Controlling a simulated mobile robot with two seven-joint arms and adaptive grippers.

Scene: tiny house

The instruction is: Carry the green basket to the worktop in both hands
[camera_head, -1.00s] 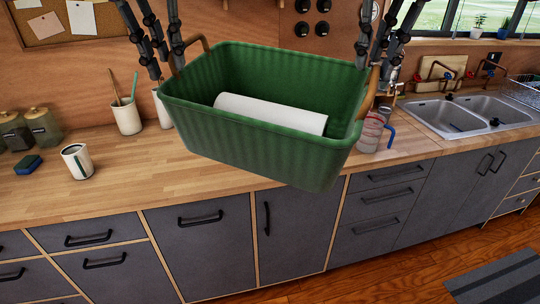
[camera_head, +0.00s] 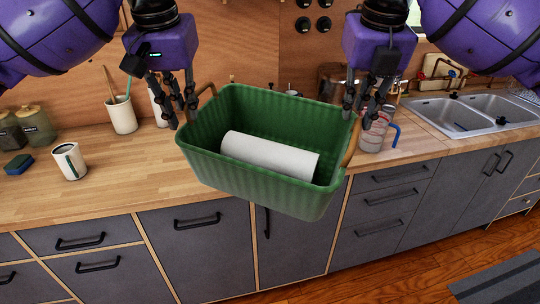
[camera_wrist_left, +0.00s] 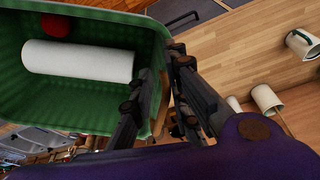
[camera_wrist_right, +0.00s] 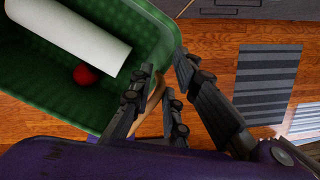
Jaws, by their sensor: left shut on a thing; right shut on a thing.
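The green basket (camera_head: 262,190) hangs in the air in front of the worktop (camera_head: 120,187), tilted a little in the head view. A white paper roll (camera_head: 270,155) lies inside it. A red round thing (camera_wrist_right: 86,74) also lies inside, seen in the wrist views. My left gripper (camera_head: 184,115) is shut on the basket's left handle (camera_head: 207,91). My right gripper (camera_head: 358,115) is shut on its right handle (camera_head: 352,142). In the left wrist view the basket wall (camera_wrist_left: 90,118) is beside the fingers. The basket hides part of the worktop behind it.
On the worktop stand a white mug (camera_head: 69,162), a utensil pot (camera_head: 121,115), jars (camera_head: 35,126), a blue sponge (camera_head: 18,164) and a measuring jug (camera_head: 374,132). The sink (camera_head: 455,115) is at right. Grey drawers (camera_head: 190,240) are below.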

